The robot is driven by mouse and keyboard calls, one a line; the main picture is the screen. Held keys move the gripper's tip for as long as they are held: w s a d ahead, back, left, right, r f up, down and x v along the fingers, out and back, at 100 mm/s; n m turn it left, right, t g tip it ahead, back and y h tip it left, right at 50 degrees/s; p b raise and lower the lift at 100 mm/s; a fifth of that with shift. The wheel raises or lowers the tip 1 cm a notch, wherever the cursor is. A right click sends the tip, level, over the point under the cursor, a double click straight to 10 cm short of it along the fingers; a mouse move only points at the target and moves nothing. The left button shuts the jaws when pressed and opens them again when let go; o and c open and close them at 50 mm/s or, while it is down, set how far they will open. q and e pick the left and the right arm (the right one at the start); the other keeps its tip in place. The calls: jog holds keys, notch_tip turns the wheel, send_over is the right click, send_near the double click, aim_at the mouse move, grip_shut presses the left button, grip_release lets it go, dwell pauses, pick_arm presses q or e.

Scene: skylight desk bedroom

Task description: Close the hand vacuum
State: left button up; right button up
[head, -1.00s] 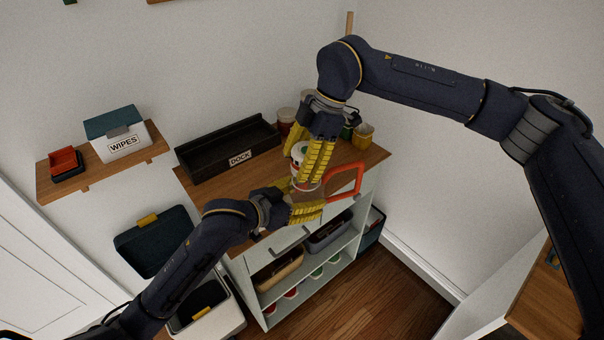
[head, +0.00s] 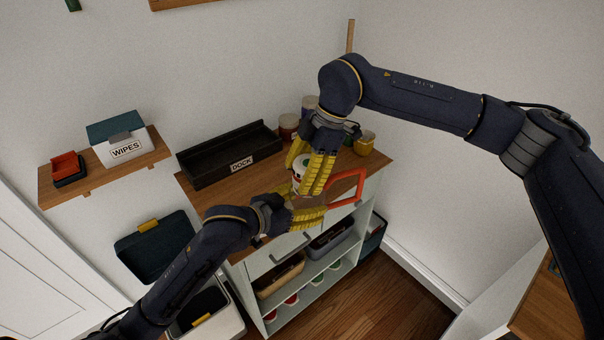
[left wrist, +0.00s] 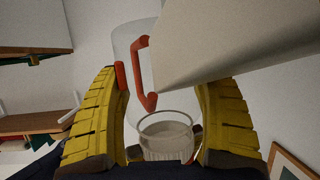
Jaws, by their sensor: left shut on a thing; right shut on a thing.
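The hand vacuum stands partly hidden between my grippers at the front edge of the wooden counter. My left gripper (head: 312,215) is shut on the lower part from the left. In the left wrist view, a clear cylinder (left wrist: 127,45) and a clear ribbed cup (left wrist: 168,130) lie between the yellow fingers. The joint between the vacuum's parts is hidden.
A black tray labelled DOCK (head: 225,158) sits on the counter (head: 215,195) at left. Bins (head: 281,278) fill the shelves below. A wall shelf holds a WIPES box (head: 122,148).

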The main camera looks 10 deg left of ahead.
jog(key=shift+f, duration=0.55)
dwell(0.4)
pick_arm(q)
grip_shut()
pick_arm(e)
jog(key=m, duration=0.2)
jog(key=m+t, duration=0.1)
jog(key=m, duration=0.1)
jog(key=m+t, duration=0.1)
jog(key=m, duration=0.1)
jog(key=shift+w, duration=0.3)
jog(key=m, duration=0.1)
jog(key=m+t, duration=0.1)
jog(key=m, duration=0.1)
jog(key=m+t, duration=0.1)
jog(key=shift+w+a+f+m, duration=0.1)
jog(key=shift+w+a+m, duration=0.15)
jog(key=shift+m, duration=0.15)
jog(key=shift+w+d+m+t, duration=0.1)
jog(key=shift+d+m+t, duration=0.1)
jog(key=shift+m, duration=0.35)
jog(key=shift+w+d+m+t, duration=0.1)
jog(key=shift+m+t, duration=0.1)
jog(key=shift+m, duration=0.35)
jog(key=o, duration=1.5)
